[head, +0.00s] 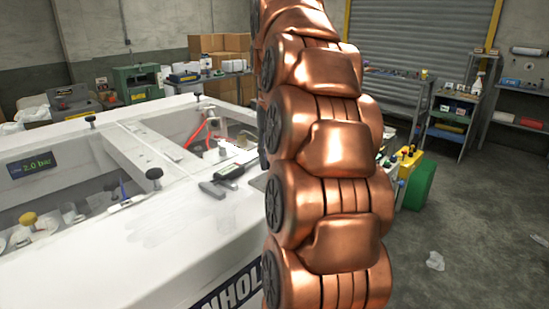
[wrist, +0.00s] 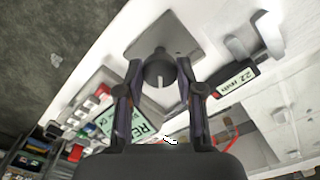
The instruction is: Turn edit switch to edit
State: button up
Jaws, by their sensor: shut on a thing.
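In the wrist view a dark round knob (wrist: 159,73) with a pale pointer line stands on a grey square plate (wrist: 186,42); I take it for the edit switch. The pointer line runs toward the bottom of the picture. My gripper (wrist: 160,68) has one finger on each side of the knob and is shut on it. No label on the plate can be read. In the head view my copper arm hides the gripper and the knob.
A greenish display (wrist: 148,128) and a panel with coloured buttons (wrist: 92,112) are near the left finger. The head view shows a white bench (head: 165,245) and grey floor (head: 470,225).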

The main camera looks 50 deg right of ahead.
jog(key=shift+m, duration=0.6)
jog(key=o, duration=1.2)
jog(key=shift+c, duration=0.2)
jog(key=n, duration=0.4)
jog(key=n+p, duration=0.1)
jog(key=n, duration=0.3)
jog(key=shift+r+n+p, duration=0.15)
jog(key=shift+n+p, duration=0.2)
jog(key=shift+n, duration=0.05)
jog(key=n+p, duration=0.5)
jog(key=n, duration=0.1)
jog(key=shift+r, duration=0.1)
jog(key=shift+f+n+p, duration=0.2)
jog(key=shift+n+p, duration=1.3)
jog(key=shift+n, duration=0.2)
